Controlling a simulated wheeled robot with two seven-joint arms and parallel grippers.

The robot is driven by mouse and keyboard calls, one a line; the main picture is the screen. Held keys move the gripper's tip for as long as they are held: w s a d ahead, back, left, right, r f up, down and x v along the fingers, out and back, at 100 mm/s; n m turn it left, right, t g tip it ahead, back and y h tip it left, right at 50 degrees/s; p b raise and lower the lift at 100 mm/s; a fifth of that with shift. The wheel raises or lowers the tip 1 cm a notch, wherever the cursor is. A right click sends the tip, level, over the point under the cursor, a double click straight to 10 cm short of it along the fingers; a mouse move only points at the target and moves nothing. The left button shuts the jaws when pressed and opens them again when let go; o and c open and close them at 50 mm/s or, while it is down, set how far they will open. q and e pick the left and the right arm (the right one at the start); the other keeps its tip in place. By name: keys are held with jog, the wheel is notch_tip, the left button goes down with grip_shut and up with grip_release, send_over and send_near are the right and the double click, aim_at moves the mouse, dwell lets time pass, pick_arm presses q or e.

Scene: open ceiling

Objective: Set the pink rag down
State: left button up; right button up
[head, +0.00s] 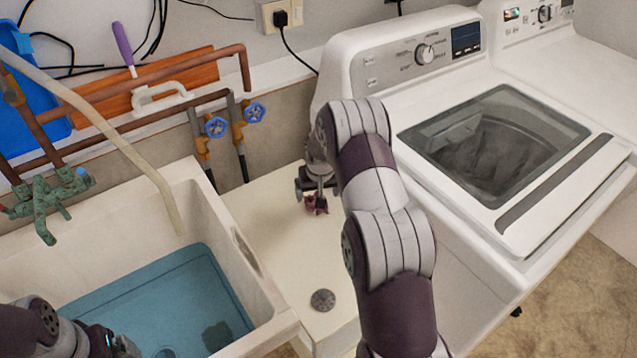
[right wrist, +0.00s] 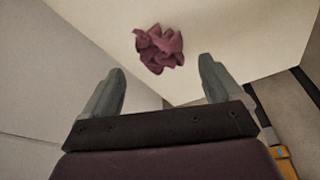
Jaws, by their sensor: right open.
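The pink rag (right wrist: 160,48) is a small crumpled, dark pink cloth. In the right wrist view it lies on a pale surface just beyond the fingertips. My right gripper (right wrist: 162,72) is open with nothing between its fingers. In the head view the rag (head: 316,206) shows partly behind my right gripper (head: 314,196), over the far part of the white top (head: 275,225) between sink and washer. My left arm is at the lower left of the head view, over the sink. Its gripper (head: 122,346) is only partly seen, and its jaws cannot be made out.
A sink (head: 262,302) with blue water is on the left. A white washing machine (head: 545,242) with a glass lid stands on the right. A round dark disc (head: 322,300) lies on the white top's near part. Pipes with blue valves (head: 216,127) run along the wall.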

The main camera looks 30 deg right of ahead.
jog(key=s+a+r+n, duration=0.2)
jog(key=s+a+r, duration=0.8)
jog(key=s+r, duration=0.1)
jog(key=s+a+r+n, duration=0.1)
jog(key=s+a, duration=0.2)
jog(key=s, duration=0.4)
jog(key=s+a+g+y, duration=0.1)
jog(key=s+a, duration=0.2)
jog(key=s, duration=0.5)
jog(key=shift+a+r+n+g, duration=0.3)
jog(key=shift+a+r+n, duration=0.1)
